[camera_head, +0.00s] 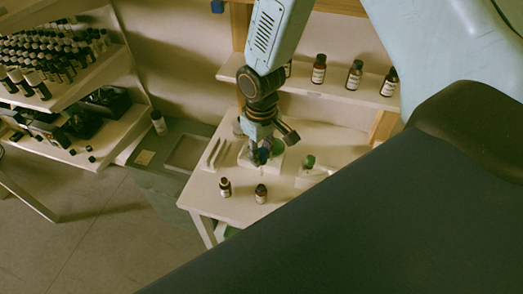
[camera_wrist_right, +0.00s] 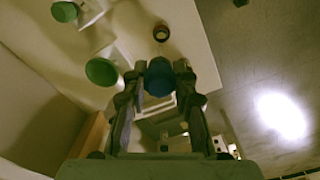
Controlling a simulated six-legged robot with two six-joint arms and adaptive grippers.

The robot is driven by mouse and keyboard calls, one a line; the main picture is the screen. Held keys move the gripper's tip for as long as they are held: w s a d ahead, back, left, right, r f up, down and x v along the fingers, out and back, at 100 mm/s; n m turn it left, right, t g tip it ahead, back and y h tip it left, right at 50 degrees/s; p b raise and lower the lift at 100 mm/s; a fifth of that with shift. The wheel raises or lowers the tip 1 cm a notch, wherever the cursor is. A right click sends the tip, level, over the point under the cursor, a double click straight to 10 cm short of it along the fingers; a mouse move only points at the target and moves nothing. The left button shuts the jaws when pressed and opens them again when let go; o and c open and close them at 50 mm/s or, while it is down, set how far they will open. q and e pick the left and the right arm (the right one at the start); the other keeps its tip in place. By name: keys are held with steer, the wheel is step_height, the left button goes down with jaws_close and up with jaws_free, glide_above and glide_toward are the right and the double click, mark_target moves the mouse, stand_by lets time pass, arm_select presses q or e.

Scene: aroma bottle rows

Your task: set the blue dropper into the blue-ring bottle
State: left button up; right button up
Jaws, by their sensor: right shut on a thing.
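My right gripper (camera_head: 260,160) points down over the small white table. It is shut on the blue dropper; in the right wrist view the blue bulb (camera_wrist_right: 160,77) sits between the fingertips (camera_wrist_right: 158,88). The dropper's lower part is hidden. Two small dark bottles stand upright near the table's front edge, one on the left (camera_head: 225,188) and one on the right (camera_head: 261,194). Their ring colours are too small to tell for sure. One open-necked bottle (camera_wrist_right: 161,33) shows in the right wrist view, apart from the dropper. My left gripper is not in view.
A green dropper bulb (camera_head: 309,161) stands right of the gripper; another green bulb (camera_wrist_right: 101,71) is near it in the wrist view. Several bottles stand on the wall shelf (camera_head: 316,89) behind. A tray (camera_head: 187,153) lies left. The table's front left corner is clear.

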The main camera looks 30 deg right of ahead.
steer(key=shift+a+f+b, duration=0.2)
steer(key=shift+f+b, duration=0.2)
steer(key=shift+f, duration=0.25)
steer(key=shift+s+d+f+b, duration=0.15)
steer(key=shift+f+b, duration=0.4)
steer(key=shift+f, duration=0.65)
steer(key=shift+w+f, duration=0.1)
steer(key=shift+w, duration=0.1)
steer(key=shift+s, duration=0.15)
steer(key=shift+f, duration=0.2)
